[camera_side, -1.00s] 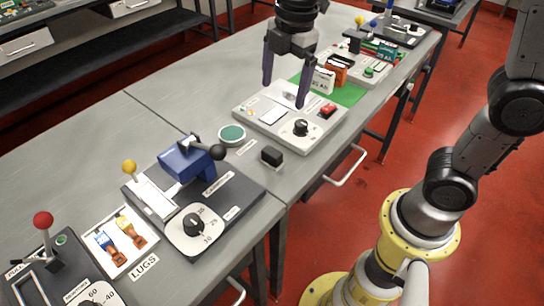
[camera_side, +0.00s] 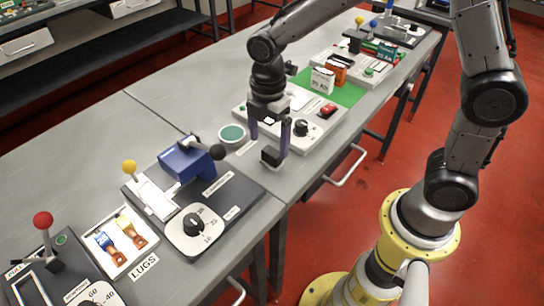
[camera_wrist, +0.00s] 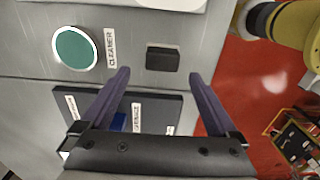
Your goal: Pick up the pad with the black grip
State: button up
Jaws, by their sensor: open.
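The pad with the black grip (camera_side: 271,156) is a small dark block on the grey bench near its front edge. In the wrist view the black grip (camera_wrist: 162,58) shows from above, just beyond the fingertips and between their lines. My gripper (camera_side: 269,147) is open, with its fingers pointing down around or just above the pad. In the wrist view my gripper (camera_wrist: 159,73) has nothing between its fingers. I cannot tell the exact height of the fingertips over the bench, and the pad's underside is hidden.
A round green cleaner dish (camera_side: 232,134) sits left of the pad. A dark station with a blue block (camera_side: 188,162) lies to the near left. A light panel with a black knob (camera_side: 301,128) and red switch is behind and right. The bench's front edge is close by.

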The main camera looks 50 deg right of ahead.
aim_at(272, 151)
jog(key=f, duration=0.2)
jog(key=d+f, duration=0.1)
jog(key=shift+s+f, duration=0.15)
jog(key=shift+f, duration=0.75)
jog(key=c, duration=1.5)
jog(key=shift+o, duration=0.2)
jog(key=shift+r, duration=0.1)
jog(key=shift+r, duration=0.5)
notch_tip(272, 151, up, 2)
jog(key=shift+r, duration=0.2)
jog(key=s+d+r, duration=0.3)
jog(key=s+r, duration=0.6)
jog(key=s, duration=0.4)
jog(key=shift+s+r, duration=0.25)
jog(key=shift+s, duration=0.05)
